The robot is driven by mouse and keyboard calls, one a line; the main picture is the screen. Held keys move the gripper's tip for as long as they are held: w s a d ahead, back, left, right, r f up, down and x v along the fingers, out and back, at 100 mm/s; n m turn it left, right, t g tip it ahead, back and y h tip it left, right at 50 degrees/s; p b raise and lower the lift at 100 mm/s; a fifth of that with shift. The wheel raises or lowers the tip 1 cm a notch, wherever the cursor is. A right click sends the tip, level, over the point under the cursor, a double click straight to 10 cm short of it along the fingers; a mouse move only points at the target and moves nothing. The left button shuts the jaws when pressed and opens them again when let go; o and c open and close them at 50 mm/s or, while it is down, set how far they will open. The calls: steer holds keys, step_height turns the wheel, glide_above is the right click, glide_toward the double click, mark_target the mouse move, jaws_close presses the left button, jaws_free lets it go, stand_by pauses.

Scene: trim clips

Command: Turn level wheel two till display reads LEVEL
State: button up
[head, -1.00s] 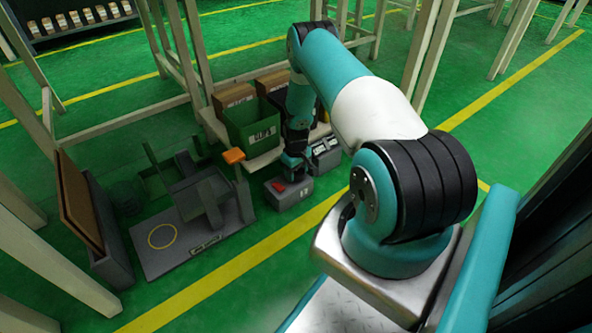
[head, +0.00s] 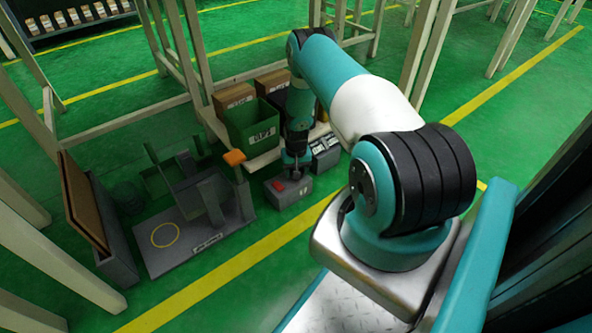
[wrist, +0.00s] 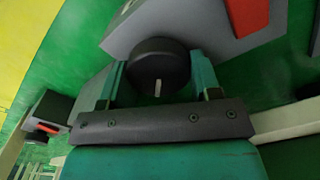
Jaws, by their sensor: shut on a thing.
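A dark round wheel (wrist: 158,62) with a white mark on its face sits on a grey housing in the wrist view. The mark points toward my gripper's palm. My gripper (wrist: 159,72) has one teal finger on each side of the wheel and is shut on it. In the head view my gripper (head: 295,172) reaches down to a low grey box (head: 290,191) with a red part on top. The wheel is hidden there by my arm. I cannot tell any display reading.
A green bin (head: 252,128) and cardboard boxes (head: 234,96) stand on a low shelf behind the grey box. A grey fixture with an orange-topped post (head: 234,157) stands to its left. A yellow floor line (head: 225,255) runs in front, with open green floor.

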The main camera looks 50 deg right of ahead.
stand_by(0.3)
steer(key=o, duration=0.9)
step_height(320, 180, up, 18)
steer(key=p, duration=0.8)
steer(key=shift+f, duration=0.25)
steer(key=shift+a, duration=0.1)
